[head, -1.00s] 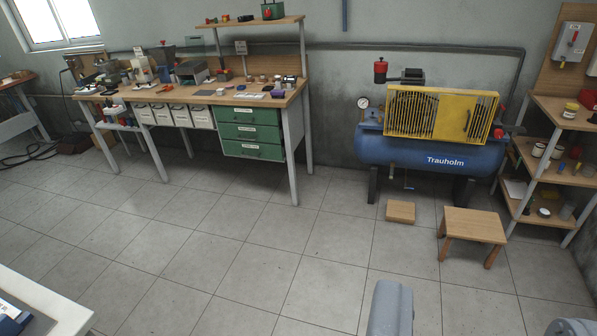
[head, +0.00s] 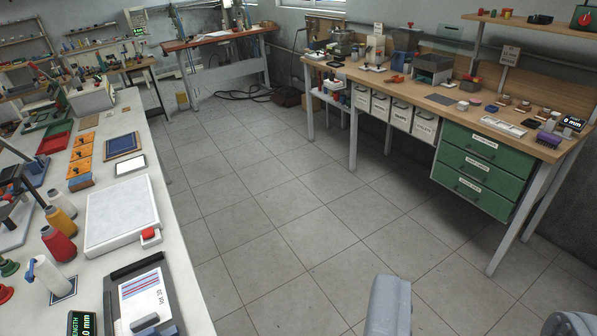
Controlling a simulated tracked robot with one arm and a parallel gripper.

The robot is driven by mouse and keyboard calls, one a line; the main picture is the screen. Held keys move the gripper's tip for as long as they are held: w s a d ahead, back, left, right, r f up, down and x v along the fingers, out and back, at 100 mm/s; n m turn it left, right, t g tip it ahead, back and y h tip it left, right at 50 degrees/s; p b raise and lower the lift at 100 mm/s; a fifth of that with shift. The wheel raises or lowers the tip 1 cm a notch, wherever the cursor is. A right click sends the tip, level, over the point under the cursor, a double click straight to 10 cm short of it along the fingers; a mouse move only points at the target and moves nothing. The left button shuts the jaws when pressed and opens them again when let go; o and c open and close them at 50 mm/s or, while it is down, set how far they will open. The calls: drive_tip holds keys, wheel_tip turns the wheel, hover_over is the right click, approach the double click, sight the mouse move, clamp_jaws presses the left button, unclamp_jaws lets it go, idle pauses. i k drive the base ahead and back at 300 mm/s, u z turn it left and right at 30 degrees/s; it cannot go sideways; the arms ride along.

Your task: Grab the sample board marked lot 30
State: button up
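A dark board (head: 118,274) with a white panel and blue and red stripes lies at the near end of the white bench, at the lower left.
The white bench (head: 190,290) also holds a white slab (head: 118,212), spools (head: 58,244), a blue-framed panel (head: 122,146) and a digital length display (head: 83,323). A wooden workbench (head: 420,98) with green drawers (head: 470,165) stands at right. Tiled floor between is clear.

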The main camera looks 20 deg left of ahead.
sight(144, 302)
drive_tip(key=u, duration=0.35)
drive_tip(key=i, duration=0.9)
drive_tip(key=u, duration=0.3)
